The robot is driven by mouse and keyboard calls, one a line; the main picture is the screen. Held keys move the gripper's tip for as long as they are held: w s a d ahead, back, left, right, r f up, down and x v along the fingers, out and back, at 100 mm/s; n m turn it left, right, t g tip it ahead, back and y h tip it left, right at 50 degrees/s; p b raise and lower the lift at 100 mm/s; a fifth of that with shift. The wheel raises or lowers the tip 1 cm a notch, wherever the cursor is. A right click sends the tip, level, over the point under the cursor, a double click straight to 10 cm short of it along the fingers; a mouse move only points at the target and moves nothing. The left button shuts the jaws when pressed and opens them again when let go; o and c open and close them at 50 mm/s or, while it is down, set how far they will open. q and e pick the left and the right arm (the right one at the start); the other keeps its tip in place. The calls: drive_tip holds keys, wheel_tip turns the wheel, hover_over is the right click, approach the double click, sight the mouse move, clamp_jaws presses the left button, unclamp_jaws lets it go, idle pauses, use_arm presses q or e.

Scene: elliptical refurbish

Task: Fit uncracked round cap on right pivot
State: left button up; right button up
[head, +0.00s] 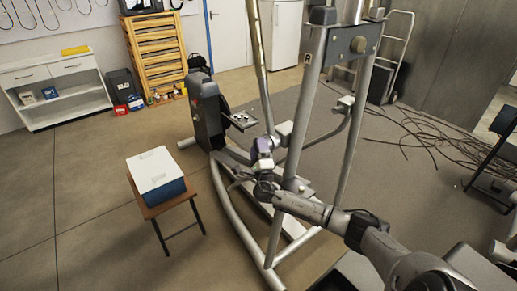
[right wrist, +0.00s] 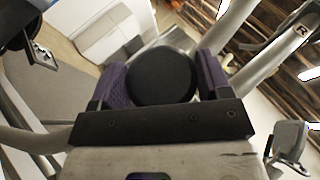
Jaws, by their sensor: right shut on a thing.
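My right gripper (head: 262,158) is in front of the elliptical's frame (head: 292,130) in the head view. In the right wrist view, its purple-padded fingers (right wrist: 162,76) are shut on a black round cap (right wrist: 160,80), one finger on each side. I see no crack on the cap's visible face. In the head view the cap is too small to make out. A dark round fitting (head: 358,45) shows on the grey bracket at the top of the frame; I cannot tell whether it is the right pivot. My left gripper is out of view.
A blue box with a white lid (head: 157,176) sits on a small wooden stool (head: 147,211) left of the machine. Cables (head: 425,135) lie on the floor behind it at the right. A grey tube marked R (right wrist: 290,42) shows in the right wrist view.

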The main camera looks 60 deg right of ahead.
drive_tip(key=shift+s+d, duration=0.2)
drive_tip(key=shift+d, duration=0.35)
idle(0.7)
drive_tip(key=o, duration=1.3)
drive_tip(key=shift+d, duration=0.1)
drive_tip(key=shift+c, duration=0.2)
